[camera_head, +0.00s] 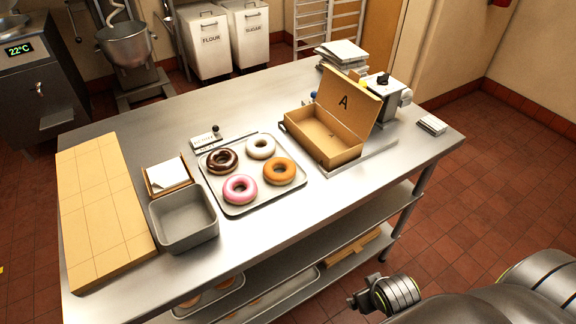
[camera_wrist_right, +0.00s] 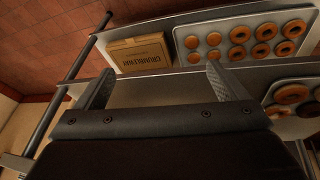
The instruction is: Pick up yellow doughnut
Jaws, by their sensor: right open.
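Four ring doughnuts lie apart on a metal tray (camera_head: 240,205) on the steel table. The nearest to yellow is the golden-orange glazed doughnut (camera_head: 279,171) at the tray's right. Beside it are a pink doughnut (camera_head: 240,189), a white doughnut (camera_head: 261,147) and a dark chocolate doughnut (camera_head: 222,160). My right gripper (camera_head: 353,300) is in front of the table's near edge, well away from the tray. In the right wrist view its two fingers (camera_wrist_right: 161,73) are apart with nothing between them. My left gripper is not in view.
An open cardboard box (camera_head: 312,135) marked A stands right of the tray. A grey bin (camera_head: 186,240) and a wooden board (camera_head: 98,215) are left of it. Lower shelves hold trays of doughnuts (camera_wrist_right: 238,32) and a cardboard box (camera_wrist_right: 140,52). The table's front right is clear.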

